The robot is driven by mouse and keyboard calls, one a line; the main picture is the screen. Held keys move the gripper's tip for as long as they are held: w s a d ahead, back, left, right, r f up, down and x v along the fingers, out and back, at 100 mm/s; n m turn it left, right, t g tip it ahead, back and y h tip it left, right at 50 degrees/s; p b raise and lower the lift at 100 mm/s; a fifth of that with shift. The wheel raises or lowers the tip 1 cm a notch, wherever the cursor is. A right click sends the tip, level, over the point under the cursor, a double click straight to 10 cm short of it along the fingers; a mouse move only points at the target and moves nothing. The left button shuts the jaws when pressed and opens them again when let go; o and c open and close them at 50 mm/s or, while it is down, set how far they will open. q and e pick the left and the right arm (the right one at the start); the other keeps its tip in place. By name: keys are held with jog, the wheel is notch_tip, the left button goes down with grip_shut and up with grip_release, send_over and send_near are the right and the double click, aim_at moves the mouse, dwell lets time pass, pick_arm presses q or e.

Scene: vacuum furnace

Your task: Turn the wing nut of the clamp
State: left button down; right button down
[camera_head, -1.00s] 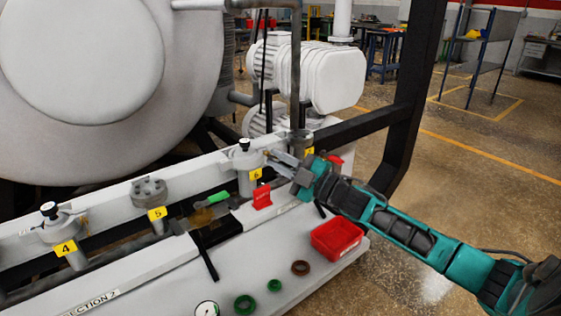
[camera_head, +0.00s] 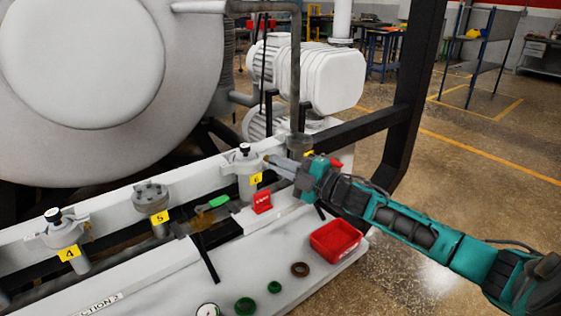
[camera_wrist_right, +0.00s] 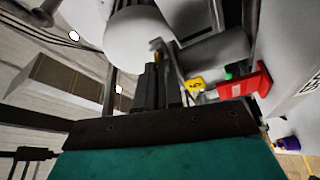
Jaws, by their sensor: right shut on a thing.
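My right gripper (camera_head: 273,161) reaches in from the right, beside the valve numbered 6 (camera_head: 243,160) on the white bench. Its fingers are together. In the right wrist view my right gripper (camera_wrist_right: 154,68) is shut on a small brass-coloured piece, the wing nut (camera_wrist_right: 157,57), at its fingertips. The fingers cover most of the wing nut, so its angle cannot be told. The rest of the clamp is too small and hidden to make out. My left gripper is not in view.
A red tag (camera_head: 262,202) stands just below the gripper, near a vertical pipe (camera_head: 295,80). A red bin (camera_head: 335,238) and several rings lie on the bench front. Valves 5 (camera_head: 151,200) and 4 (camera_head: 62,232) stand to the left. A black frame post (camera_head: 408,110) rises behind my arm.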

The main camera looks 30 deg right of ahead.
jog(key=n+p, duration=0.1)
jog(key=n, duration=0.1)
jog(key=n+g+p, duration=0.1)
jog(key=shift+r+n, duration=0.2)
jog(key=shift+n, duration=0.2)
dwell(0.4)
jog(key=c, duration=1.3)
grip_release()
jog(key=shift+o, duration=0.2)
jog(key=shift+s+d+f+g+h, duration=0.15)
jog(key=shift+s+d+g+h, duration=0.15)
jog(key=shift+s, duration=0.2)
jog(key=v, duration=1.1)
jog(key=shift+s+d, duration=0.15)
jog(key=shift+s, duration=0.2)
